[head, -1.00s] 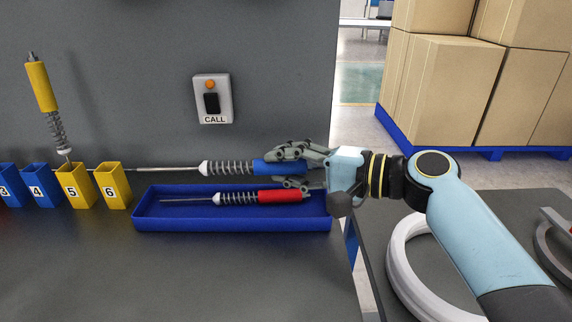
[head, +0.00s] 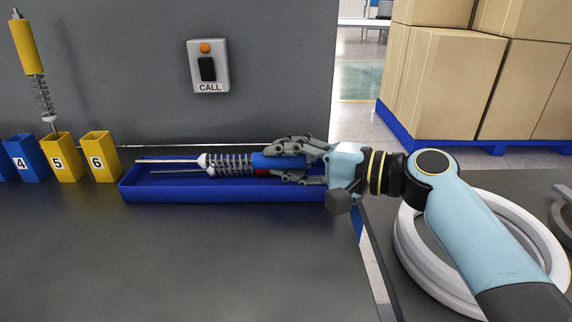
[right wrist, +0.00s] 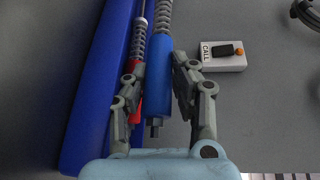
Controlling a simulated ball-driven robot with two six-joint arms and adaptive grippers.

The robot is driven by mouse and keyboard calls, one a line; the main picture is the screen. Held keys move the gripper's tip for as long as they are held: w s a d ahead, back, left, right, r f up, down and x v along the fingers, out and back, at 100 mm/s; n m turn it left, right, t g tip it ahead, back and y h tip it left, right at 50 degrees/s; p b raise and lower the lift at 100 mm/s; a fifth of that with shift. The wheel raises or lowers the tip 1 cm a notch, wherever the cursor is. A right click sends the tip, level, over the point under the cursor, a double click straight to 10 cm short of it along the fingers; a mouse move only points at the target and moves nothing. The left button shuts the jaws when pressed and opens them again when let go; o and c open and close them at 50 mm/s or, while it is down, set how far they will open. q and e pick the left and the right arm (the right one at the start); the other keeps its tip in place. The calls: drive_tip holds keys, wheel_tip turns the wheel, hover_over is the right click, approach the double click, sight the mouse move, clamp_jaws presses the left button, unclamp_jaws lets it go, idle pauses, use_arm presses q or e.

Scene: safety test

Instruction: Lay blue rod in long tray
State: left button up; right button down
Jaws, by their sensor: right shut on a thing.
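My right gripper (head: 284,161) comes in from the right in the head view and is shut on the blue handle of the blue rod (head: 262,161). The rod lies level, its spring, white collar and thin tip pointing left. It appears over the long blue tray (head: 230,190), roughly parallel to it; whether it touches the tray cannot be told. A red rod (head: 263,171) is in the tray, mostly hidden behind the blue rod and fingers. In the right wrist view the blue rod (right wrist: 158,75) is between the fingers, right of the red rod (right wrist: 138,70). My left gripper is not in view.
Numbered holders, including a yellow one marked 6 (head: 101,158), stand left of the tray. A yellow rod (head: 28,48) stands tilted in holder 5 (head: 65,160). A call box (head: 208,67) is on the back wall. The table front is clear.

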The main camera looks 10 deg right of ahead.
sight(287, 182)
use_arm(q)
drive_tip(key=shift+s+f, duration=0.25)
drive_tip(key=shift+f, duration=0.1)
use_arm(e)
drive_tip(key=f, duration=0.1)
drive_tip(key=s+f, duration=0.1)
drive_tip(key=f, duration=0.1)
drive_tip(key=shift+f+g, duration=0.3)
drive_tip(key=c, duration=1)
unclamp_jaws()
drive_tip(key=shift+s+d, duration=0.25)
drive_tip(key=shift+d, duration=0.15)
drive_tip(key=v, duration=0.3)
drive_tip(key=r+v, duration=0.1)
drive_tip(key=v, duration=0.2)
drive_tip(key=r+v, duration=0.1)
drive_tip(key=v, duration=0.3)
drive_tip(key=shift+w, duration=0.2)
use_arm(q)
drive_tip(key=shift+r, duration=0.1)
use_arm(e)
drive_tip(key=shift+s+d+r+t, duration=0.2)
drive_tip(key=shift+d+r+t, duration=0.25)
drive_tip(key=shift+r, duration=0.1)
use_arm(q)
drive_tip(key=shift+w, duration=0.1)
use_arm(e)
drive_tip(key=shift+w+a, duration=0.1)
